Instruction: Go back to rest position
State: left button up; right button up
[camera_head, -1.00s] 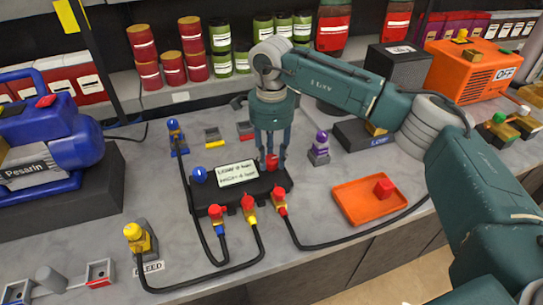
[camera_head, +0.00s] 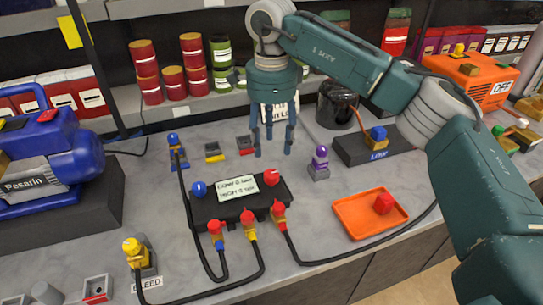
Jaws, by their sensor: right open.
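My right gripper (camera_head: 273,140) hangs fingers down above the bench, behind and above the black manifold box. Its fingers are apart and hold nothing. The manifold (camera_head: 240,206) lies on the bench with a blue knob (camera_head: 198,189) at its left and a red knob (camera_head: 271,177) at its right. Several hoses join its front fittings. My right arm (camera_head: 345,60) reaches in from the right, over the back of the bench. My left gripper is not in view.
A blue pump (camera_head: 45,160) stands on a dark block at left. A purple-topped valve (camera_head: 320,162) and a yellow valve (camera_head: 136,254) stand on the bench. An orange machine (camera_head: 475,78) is at back right.

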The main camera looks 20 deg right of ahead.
jog(key=shift+r, duration=0.95)
